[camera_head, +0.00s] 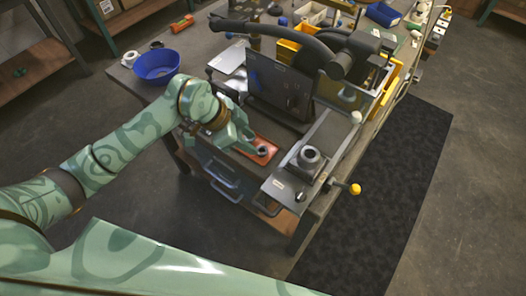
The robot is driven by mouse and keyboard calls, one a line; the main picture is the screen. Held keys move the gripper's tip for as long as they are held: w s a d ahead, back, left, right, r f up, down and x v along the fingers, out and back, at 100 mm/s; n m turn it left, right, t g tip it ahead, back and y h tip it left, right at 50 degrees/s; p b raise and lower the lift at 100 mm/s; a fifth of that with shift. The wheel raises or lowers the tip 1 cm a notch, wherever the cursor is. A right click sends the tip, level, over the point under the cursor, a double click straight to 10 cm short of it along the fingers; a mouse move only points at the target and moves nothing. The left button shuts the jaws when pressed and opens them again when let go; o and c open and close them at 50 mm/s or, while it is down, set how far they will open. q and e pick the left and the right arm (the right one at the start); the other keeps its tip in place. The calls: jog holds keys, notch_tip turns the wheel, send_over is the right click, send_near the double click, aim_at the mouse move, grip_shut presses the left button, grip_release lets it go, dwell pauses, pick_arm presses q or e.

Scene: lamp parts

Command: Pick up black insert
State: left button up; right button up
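A small dark round part, which looks like the black insert (263,151), sits in an orange tray (266,159) on the near part of the workbench. My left gripper (251,141) reaches in from the left just beside it, with its fingers apart and pointing toward it. I cannot tell whether a finger touches the insert. My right gripper is not in view.
A grey ring-shaped part (309,156) stands on a metal fixture right of the tray. A dark upright panel (279,88) rises behind the tray. A blue bowl (156,65) stands at the left. A yellow-knobbed lever (354,189) sticks out at the right front.

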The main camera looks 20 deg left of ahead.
aim_at(260, 150)
pick_arm(q)
jog(key=x, duration=0.1)
jog(key=b+x, duration=0.1)
jog(key=x, duration=0.1)
jog(key=b+x, duration=0.1)
jog(key=x, duration=0.1)
jog(key=shift+a+f, duration=0.15)
jog(key=shift+f, duration=0.2)
jog(key=shift+r, duration=0.1)
jog(key=shift+c, duration=0.7)
jog(key=c, duration=0.5)
